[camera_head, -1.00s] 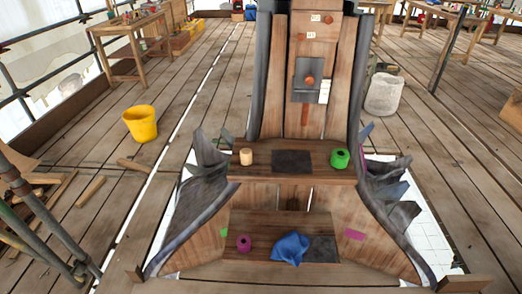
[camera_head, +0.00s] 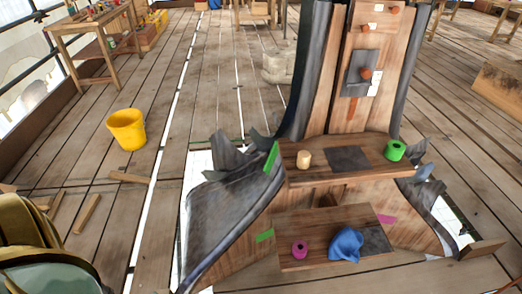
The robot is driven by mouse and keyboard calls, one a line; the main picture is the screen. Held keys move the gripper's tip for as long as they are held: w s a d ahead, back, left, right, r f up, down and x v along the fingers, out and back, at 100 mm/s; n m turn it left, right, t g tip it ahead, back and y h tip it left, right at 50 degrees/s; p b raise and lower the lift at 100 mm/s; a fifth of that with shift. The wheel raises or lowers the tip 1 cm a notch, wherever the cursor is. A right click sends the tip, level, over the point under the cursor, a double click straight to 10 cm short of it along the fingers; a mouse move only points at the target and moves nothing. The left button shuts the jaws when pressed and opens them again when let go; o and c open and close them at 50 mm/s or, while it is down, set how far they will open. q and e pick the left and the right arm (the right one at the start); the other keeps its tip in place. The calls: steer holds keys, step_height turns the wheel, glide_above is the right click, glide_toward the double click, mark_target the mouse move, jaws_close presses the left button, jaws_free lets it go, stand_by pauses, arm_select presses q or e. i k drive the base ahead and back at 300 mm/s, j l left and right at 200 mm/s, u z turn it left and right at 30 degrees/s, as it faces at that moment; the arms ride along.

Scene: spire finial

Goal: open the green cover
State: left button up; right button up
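No thing in view is clearly a green cover. The wooden spire structure (camera_head: 315,100) stands right of centre, with grey sheeting along its sides. On its upper shelf, a green ring-shaped piece (camera_head: 395,150) sits at the right, beside a flat dark square (camera_head: 348,159) and a pale wooden cylinder (camera_head: 304,158). One green tab (camera_head: 271,157) is at the left end of the upper shelf. Another green tab (camera_head: 265,236) is lower, by the lower shelf's left end. Neither of my grippers is in view.
The lower shelf holds a magenta ring-shaped piece (camera_head: 299,249) and a blue cloth (camera_head: 346,244). A yellow bucket (camera_head: 127,129) stands on the plank floor at left, with loose wood pieces near it. A rounded olive object (camera_head: 45,250) fills the bottom left corner. Tables stand behind.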

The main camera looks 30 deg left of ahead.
mark_target(272, 165)
steer(key=k+j, duration=0.1)
steer(key=j, duration=0.3)
steer(key=k+j, duration=0.15)
steer(key=j, duration=0.3)
steer(key=k+j, duration=0.1)
steer(key=j, duration=0.3)
steer(key=k+j+z, duration=0.1)
steer(key=j, duration=0.3)
steer(key=k+j, duration=0.15)
steer(key=j, duration=0.3)
steer(key=k+j, duration=0.1)
steer(key=j, duration=0.3)
steer(key=i+l, duration=0.35)
steer(key=i+u, duration=0.05)
steer(key=i, duration=0.05)
